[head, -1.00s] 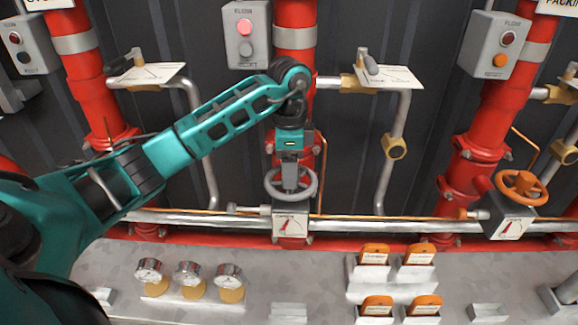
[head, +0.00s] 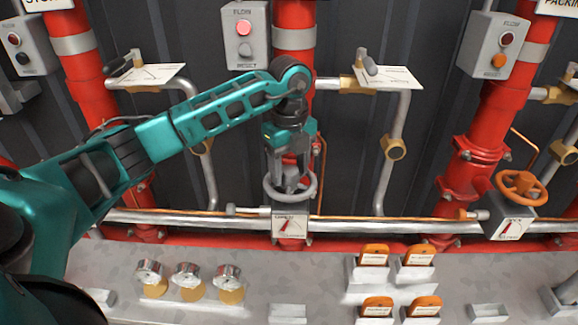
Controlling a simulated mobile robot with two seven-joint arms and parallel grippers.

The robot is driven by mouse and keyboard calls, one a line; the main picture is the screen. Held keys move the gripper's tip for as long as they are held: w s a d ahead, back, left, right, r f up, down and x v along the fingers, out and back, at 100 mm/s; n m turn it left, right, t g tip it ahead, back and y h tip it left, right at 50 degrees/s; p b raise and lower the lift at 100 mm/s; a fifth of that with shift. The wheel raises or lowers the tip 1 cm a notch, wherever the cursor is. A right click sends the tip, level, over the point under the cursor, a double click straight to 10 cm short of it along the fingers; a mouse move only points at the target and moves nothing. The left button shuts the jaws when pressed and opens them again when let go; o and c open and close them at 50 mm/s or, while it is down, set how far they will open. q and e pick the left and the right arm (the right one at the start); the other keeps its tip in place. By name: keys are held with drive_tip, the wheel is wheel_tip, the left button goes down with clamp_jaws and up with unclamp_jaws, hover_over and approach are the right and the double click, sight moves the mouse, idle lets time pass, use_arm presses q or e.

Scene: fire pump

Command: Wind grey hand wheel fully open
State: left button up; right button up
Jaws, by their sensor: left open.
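The grey hand wheel (head: 291,201) sits in the middle of the head view, on top of a grey box with a dial plate (head: 289,224) in front of the central red pipe. My left gripper (head: 290,182) points down at the wheel from above. Its fingers are open and reach to the wheel's rim and centre; I cannot tell whether they touch it. The dial plate carries a red pointer. My right gripper is not in view.
An orange hand wheel (head: 520,186) is on a similar box at the right. A silver horizontal pipe (head: 390,226) runs behind the boxes. Several gauges (head: 187,278) and orange tags (head: 373,255) stand on the grey ledge (head: 270,268) below. Grey button boxes (head: 246,36) hang above.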

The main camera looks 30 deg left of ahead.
use_arm(q)
drive_tip(key=m, duration=0.4)
drive_tip(key=shift+w, duration=0.1)
drive_tip(key=m, duration=0.4)
drive_tip(key=shift+b, duration=0.35)
drive_tip(key=shift+c, duration=0.2)
drive_tip(key=shift+d, duration=0.1)
clamp_jaws()
